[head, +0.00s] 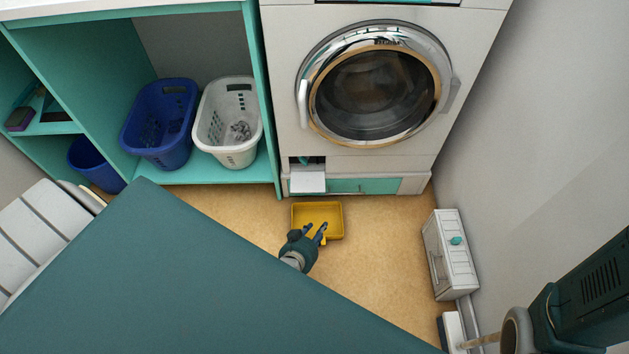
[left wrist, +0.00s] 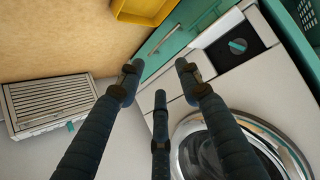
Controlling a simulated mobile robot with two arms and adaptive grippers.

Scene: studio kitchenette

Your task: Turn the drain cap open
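The drain cap (head: 304,160) is a small teal knob in a dark recess low on the front of the white washing machine (head: 283,100). In the left wrist view the cap (left wrist: 238,46) shows clearly in its square opening, with a raised grip bar. A white flap (head: 308,183) hangs open below the recess. My left gripper (head: 317,230) is over the yellow tray in the head view, short of the machine. In the left wrist view its fingers (left wrist: 158,80) are spread, with nothing between them, and appear apart from the cap. My right gripper is out of view.
The yellow tray (head: 318,235) lies on the floor before the machine. A small white cabinet (head: 452,250) stands by the right wall. A blue basket (head: 165,140) and a white basket (head: 220,145) sit on the teal shelf. Floor between tray and cabinet is free.

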